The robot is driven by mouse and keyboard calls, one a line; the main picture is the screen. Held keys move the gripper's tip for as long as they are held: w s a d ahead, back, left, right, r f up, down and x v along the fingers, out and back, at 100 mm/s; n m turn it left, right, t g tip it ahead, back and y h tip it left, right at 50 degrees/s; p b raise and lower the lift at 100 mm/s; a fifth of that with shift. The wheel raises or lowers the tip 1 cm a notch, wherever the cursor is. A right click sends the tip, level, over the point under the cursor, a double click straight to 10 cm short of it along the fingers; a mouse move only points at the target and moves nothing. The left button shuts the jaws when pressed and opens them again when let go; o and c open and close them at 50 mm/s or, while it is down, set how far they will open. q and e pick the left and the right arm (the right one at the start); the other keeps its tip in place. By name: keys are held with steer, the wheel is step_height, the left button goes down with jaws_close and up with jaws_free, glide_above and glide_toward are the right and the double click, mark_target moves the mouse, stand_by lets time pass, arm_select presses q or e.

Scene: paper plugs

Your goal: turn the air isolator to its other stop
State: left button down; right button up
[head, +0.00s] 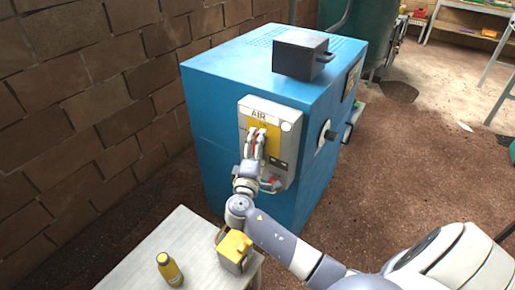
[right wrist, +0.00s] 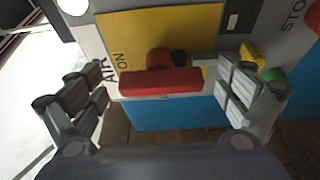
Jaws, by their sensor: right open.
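The air isolator is on a grey panel (head: 285,150) marked AIR, on the front of a blue machine. Its red bar handle (right wrist: 160,82) lies level across the right wrist view, over a yellow plate (right wrist: 185,30) marked ON. In the head view my right gripper (head: 256,137) is in front of the panel and hides most of the handle. In the right wrist view my right gripper (right wrist: 162,76) is open, with one finger beyond each end of the bar. A small gap shows at each end. My left gripper is in neither view.
The blue machine (head: 215,120) carries a dark box (head: 298,55) on top. A pale table (head: 185,235) at the front holds a yellow bottle (head: 169,268) and a yellow container (head: 235,250) close to my right arm. A brick wall (head: 80,90) stands at the left.

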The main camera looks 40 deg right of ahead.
steer(key=v, duration=1.2)
steer(key=s+a+f+n+g+y, duration=0.1)
steer(key=s+a+f+g+y, duration=0.2)
steer(key=f, duration=1.4)
steer(key=s+f+n+g+y, duration=0.15)
steer(key=s+f+y, duration=0.35)
steer(key=f, duration=1.1)
steer(key=s+a+f+m+g+y, duration=0.2)
steer(key=s+f+m+g, duration=0.15)
steer(key=s+f, duration=0.95)
steer(key=s+f+m+g+y, duration=0.1)
steer(key=s+f, duration=0.3)
steer(key=s, duration=0.6)
steer(key=s+f+m+g+y+p, duration=0.1)
steer(key=s+f+m, duration=0.3)
steer(key=s, duration=0.7)
steer(key=shift+s+a+f+g+y, duration=0.3)
steer(key=shift+f+g+y, duration=0.1)
steer(key=shift+g, duration=0.5)
